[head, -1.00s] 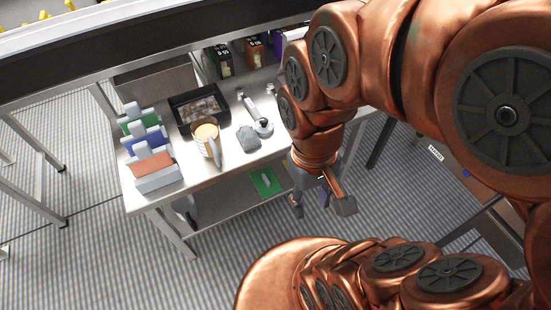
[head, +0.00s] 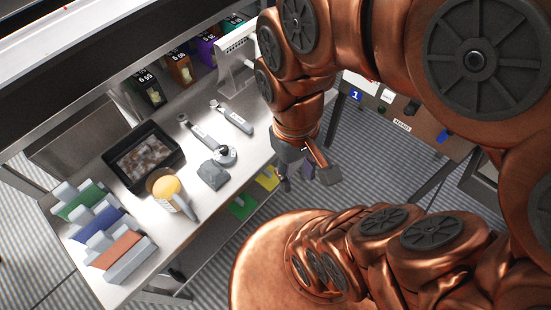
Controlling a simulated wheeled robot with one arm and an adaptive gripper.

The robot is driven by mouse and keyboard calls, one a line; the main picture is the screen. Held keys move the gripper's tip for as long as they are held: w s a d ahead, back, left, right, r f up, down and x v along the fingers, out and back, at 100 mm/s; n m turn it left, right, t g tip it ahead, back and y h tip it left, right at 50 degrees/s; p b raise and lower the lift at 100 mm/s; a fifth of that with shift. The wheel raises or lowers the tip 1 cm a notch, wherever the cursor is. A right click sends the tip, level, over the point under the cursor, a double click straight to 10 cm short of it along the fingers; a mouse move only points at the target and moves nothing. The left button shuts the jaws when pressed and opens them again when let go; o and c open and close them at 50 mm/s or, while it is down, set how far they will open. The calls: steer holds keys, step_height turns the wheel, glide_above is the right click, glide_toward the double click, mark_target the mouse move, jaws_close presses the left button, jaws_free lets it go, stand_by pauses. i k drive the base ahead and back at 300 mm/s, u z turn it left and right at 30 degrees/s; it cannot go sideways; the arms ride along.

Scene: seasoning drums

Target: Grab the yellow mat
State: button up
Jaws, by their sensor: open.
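The yellow mat (head: 267,179) lies on the lower shelf of the metal table, just left of my gripper in the head view. A small grey object rests on it, and the table edge and gripper hide part of it. A green mat (head: 242,207) lies to its left on the same shelf. My gripper (head: 306,181) points down beside the table's right front side, open and empty. A purple patch (head: 308,168), perhaps another mat, shows behind the fingers.
Labelled boxes (head: 180,70) stand at the back. Striped floor is clear in front.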

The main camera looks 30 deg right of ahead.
mark_target(267, 178)
steer(key=z, duration=0.2)
steer(key=i, duration=0.15)
steer(key=z, duration=0.3)
steer(key=k, duration=1.25)
steer(key=u, duration=0.7)
